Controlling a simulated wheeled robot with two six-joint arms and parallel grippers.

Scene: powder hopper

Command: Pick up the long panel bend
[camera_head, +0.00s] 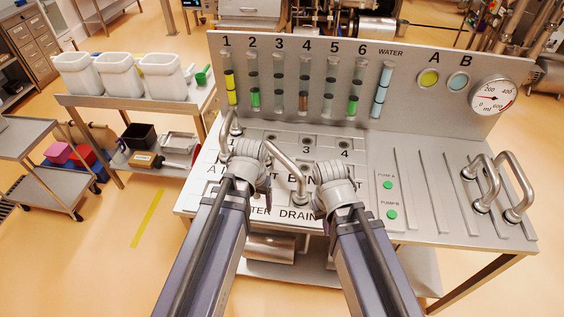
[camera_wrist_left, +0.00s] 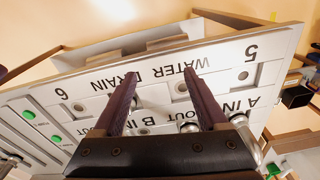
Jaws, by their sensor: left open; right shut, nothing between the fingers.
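Several shiny steel pipe bends are in the head view, and I cannot tell for sure which is the long panel bend. One bend (camera_head: 287,167) arches over the middle of the lettered panel, between my wrists. A smaller-looking bend (camera_head: 226,128) stands at the panel's left. Two bends (camera_head: 487,178) (camera_head: 519,183) stand side by side on the slotted right part of the table. My left gripper (camera_wrist_left: 160,80) is open above the panel near the words WATER DRAIN, with no bend between its fingers. My right gripper (camera_head: 322,222) is shut and empty over the panel, its fingers mostly hidden by my wrist.
An upright board (camera_head: 310,75) with numbered tubes and a round gauge (camera_head: 493,97) rises behind the panel. Green pump buttons (camera_head: 388,185) lie right of my right wrist. A cart with white bins (camera_head: 118,75) stands at left. The slotted area (camera_head: 425,190) between buttons and right bends is open.

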